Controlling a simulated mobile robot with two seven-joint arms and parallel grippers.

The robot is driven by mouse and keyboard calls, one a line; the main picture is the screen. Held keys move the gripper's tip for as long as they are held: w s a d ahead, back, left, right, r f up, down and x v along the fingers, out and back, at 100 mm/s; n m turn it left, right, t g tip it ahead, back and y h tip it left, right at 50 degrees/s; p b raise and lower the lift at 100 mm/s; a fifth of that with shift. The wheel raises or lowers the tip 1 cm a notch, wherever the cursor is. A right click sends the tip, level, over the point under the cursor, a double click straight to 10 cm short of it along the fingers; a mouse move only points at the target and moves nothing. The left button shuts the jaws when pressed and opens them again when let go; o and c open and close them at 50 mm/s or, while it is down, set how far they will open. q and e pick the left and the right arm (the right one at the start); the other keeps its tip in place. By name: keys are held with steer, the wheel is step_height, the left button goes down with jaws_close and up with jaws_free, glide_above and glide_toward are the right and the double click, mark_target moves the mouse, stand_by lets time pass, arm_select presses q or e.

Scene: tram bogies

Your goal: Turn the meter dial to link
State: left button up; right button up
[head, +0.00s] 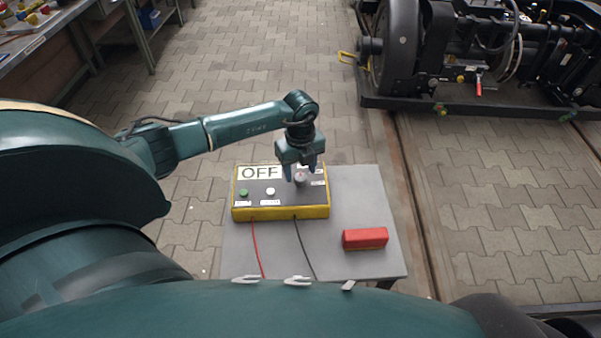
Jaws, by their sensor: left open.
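The yellow-edged meter (281,212) with a dark top stands on a small grey table. Its display (261,172) reads OFF. The meter dial (300,180) is a dark round knob on the right part of the top, with small white labels around it that are too small to read. My left gripper (301,176) points down over the dial, its open fingers on either side of the knob. I cannot tell whether they touch it. My right gripper is not in view.
A green button (243,193) and a pale button (270,192) sit left of the dial. Red and black leads run from the meter's front. A red block (365,238) lies on the grey table (345,187). A bogie (470,60) stands behind at right.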

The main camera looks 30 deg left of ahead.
arm_select(q)
steer(key=shift+f, duration=0.95)
steer(key=c, duration=1)
steer(key=shift+o, duration=0.2)
steer(key=shift+m, duration=0.4)
steer(key=m+b, duration=0.1)
steer(key=m, duration=0.2)
steer(key=shift+m, duration=0.4)
steer(key=shift+m+b, duration=0.45)
steer(key=shift+m, duration=1.55)
steer(key=shift+r, duration=0.1)
steer(key=shift+w, duration=0.1)
